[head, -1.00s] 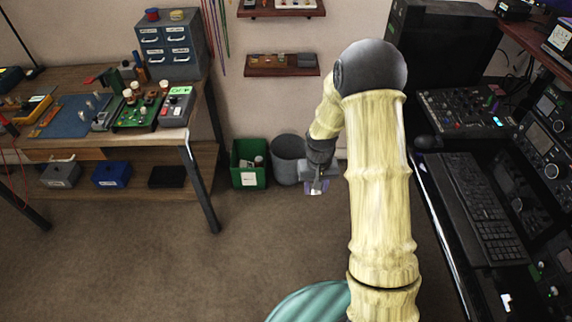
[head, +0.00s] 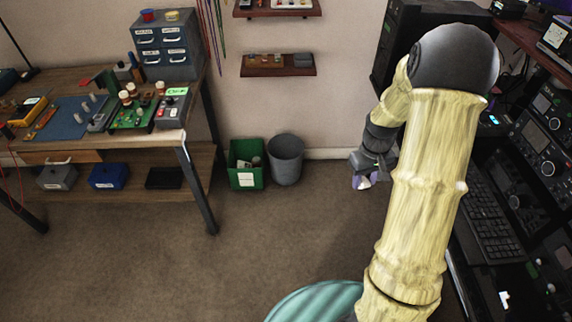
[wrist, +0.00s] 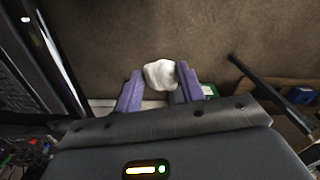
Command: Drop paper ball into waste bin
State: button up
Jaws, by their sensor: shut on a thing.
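A white crumpled paper ball (wrist: 160,73) sits between the purple fingertips of my gripper (wrist: 159,84) in the wrist view. My gripper is shut on it. In the head view my gripper (head: 363,181) hangs above the floor at right of centre, with a little of the pale ball showing. A round grey waste bin (head: 286,165) stands on the floor by the back wall, to the left of my gripper and apart from it. Its inside looks dark, and I cannot tell what it holds.
A green square bin (head: 246,178) with a white label and some items inside stands just left of the grey bin. A workbench (head: 198,150) is at the left. A desk with a keyboard (head: 490,215) and equipment is at the right. The middle floor is clear.

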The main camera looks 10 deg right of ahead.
jog(key=shift+s+a, duration=0.1)
jog(key=shift+s, duration=0.05)
dwell(0.3)
jog(key=shift+w+a+f, duration=0.2)
jog(key=w+a+f+p, duration=0.3)
jog(key=a+f+p, duration=0.2)
jog(key=a+f, duration=0.5)
jog(key=shift+m, duration=0.9)
jog(key=s+a+f+p, duration=0.1)
jog(key=f, duration=0.3)
jog(key=s+a+f+p, duration=0.1)
jog(key=s+f, duration=0.1)
jog(key=f, duration=0.2)
jog(key=s+a+f+p, duration=0.1)
jog(key=s+f, duration=0.1)
jog(key=f, duration=0.3)
jog(key=shift+s, duration=0.15)
jog(key=shift+d+r, duration=0.1)
jog(key=shift+d, duration=0.1)
